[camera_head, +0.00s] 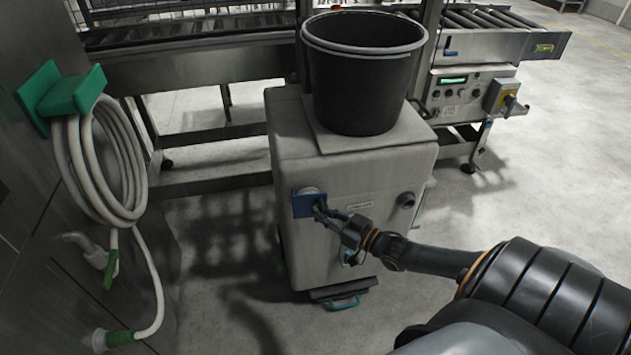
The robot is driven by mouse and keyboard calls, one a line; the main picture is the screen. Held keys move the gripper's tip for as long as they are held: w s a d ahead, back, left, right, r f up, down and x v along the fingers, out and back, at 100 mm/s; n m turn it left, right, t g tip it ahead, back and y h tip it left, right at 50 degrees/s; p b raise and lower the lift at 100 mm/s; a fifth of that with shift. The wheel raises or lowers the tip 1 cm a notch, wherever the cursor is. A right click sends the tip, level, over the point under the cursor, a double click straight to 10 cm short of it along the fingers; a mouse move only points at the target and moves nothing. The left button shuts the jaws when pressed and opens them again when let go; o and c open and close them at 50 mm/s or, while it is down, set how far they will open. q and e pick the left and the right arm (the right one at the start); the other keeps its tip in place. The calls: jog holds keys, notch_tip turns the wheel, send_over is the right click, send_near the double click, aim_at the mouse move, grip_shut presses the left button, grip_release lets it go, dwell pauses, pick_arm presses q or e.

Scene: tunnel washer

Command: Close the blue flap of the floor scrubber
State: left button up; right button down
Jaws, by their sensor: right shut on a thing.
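The floor scrubber (345,245) is a light grey box-shaped unit in the middle of the view. Its blue flap (303,207) is a small square on the upper left of the front face. A round pale fitting shows just behind the flap's top edge. My right gripper (320,211) reaches in from the right and is shut on the blue flap at its right edge. The fingertips cover part of that edge. I cannot tell the flap's exact angle. My left gripper is not in view.
A black bucket (362,85) stands on top of the scrubber. A coiled hose (75,170) hangs from a green holder on the left wall. A conveyor frame (200,65) runs behind, with a control box (462,98) at right. The floor between wall and scrubber is clear.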

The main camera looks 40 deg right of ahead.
jog(key=shift+d+f, duration=0.15)
jog(key=shift+d, duration=0.4)
jog(key=c, duration=1.7)
grip_release()
jog(key=shift+s+d, duration=0.15)
jog(key=v, duration=1.2)
